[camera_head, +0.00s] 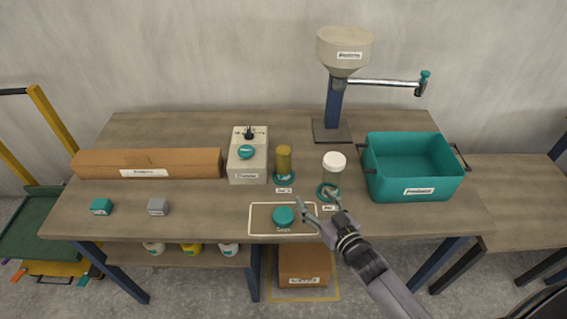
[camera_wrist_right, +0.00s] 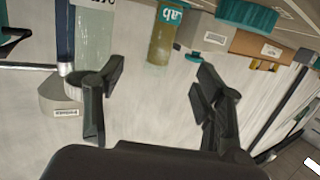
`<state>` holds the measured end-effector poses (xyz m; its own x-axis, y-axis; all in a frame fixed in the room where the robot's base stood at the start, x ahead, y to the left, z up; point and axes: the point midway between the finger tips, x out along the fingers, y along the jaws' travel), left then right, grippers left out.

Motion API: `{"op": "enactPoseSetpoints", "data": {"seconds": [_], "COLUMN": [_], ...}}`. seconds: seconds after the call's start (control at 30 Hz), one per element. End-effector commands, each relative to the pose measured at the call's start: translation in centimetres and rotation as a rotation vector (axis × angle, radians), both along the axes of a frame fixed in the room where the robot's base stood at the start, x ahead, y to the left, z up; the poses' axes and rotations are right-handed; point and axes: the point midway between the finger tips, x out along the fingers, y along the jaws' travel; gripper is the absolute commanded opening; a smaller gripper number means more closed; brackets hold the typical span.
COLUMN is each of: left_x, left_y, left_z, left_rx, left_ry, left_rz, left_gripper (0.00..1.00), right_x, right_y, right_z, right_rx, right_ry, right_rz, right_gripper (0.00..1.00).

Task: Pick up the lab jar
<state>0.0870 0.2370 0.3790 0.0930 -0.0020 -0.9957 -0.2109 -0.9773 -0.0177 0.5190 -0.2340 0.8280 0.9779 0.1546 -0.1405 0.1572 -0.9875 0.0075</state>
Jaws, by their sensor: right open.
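An amber jar with a golden lid (camera_head: 284,161) stands upright on a teal ring near the table's middle. In the right wrist view this amber jar (camera_wrist_right: 161,42) shows a teal label, partly reading "ab", which suggests the lab jar. A clear jar with a white lid (camera_head: 334,163) stands upright to its right on another teal ring; its body shows in the wrist view (camera_wrist_right: 94,38). My right gripper (camera_head: 318,202) is open and empty in front of both jars, one finger overlapping the clear jar's ring. In the wrist view both jars lie beyond the fingers (camera_wrist_right: 156,78). My left gripper is not in view.
A switch box (camera_head: 238,172) stands left of the amber jar, with a long cardboard box (camera_head: 190,163) further left. A teal bin (camera_head: 385,188) is at right and a funnel stand (camera_head: 332,130) behind. A mat (camera_head: 260,222) with a teal disc (camera_head: 283,215) lies in front.

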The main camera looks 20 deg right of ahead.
Motion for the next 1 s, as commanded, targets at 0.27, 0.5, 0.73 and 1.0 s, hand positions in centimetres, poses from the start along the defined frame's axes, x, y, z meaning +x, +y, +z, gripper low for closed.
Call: {"op": "enactPoseSetpoints", "data": {"seconds": [0.27,0.5,0.73,1.0], "left_x": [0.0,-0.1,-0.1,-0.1], "left_y": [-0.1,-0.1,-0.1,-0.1], "left_z": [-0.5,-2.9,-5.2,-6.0], "left_rx": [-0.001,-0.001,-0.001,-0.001], "left_ry": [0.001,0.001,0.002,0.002], "left_rz": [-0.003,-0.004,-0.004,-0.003], "left_gripper": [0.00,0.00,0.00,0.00], "right_x": [1.8,6.5,11.1,13.3], "right_y": [0.0,1.0,2.0,2.5], "right_z": [1.2,1.2,1.2,1.5], "right_rx": [0.032,0.033,0.032,0.032], "right_ry": [-0.138,-0.145,-0.141,-0.138], "right_rz": [0.058,0.059,0.058,0.058], "right_gripper": [0.63,0.63,0.63,0.63]}}
